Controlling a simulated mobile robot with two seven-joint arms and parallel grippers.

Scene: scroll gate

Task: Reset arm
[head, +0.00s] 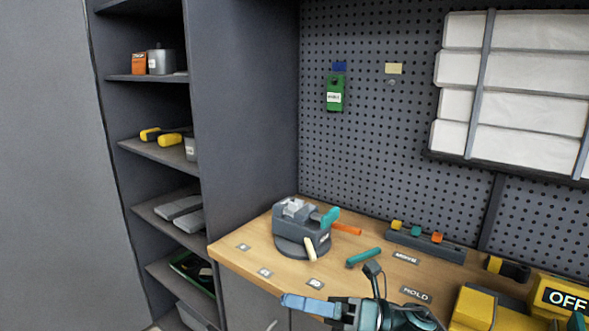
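My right gripper (300,303) shows at the bottom centre, pointing left with its blue-grey fingers over the front part of the wooden workbench (232,258). The fingers overlap from this angle, so any gap between them is hidden. I see nothing clearly held in it. My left gripper is not in view.
A grey vise (290,225) with teal and orange parts stands on the bench. A teal rod (364,257) lies right of it. A grey holder (425,245) stands behind. Yellow blocks (474,307) and an OFF sign (567,299) crowd the lower right. Shelves (158,153) stand left.

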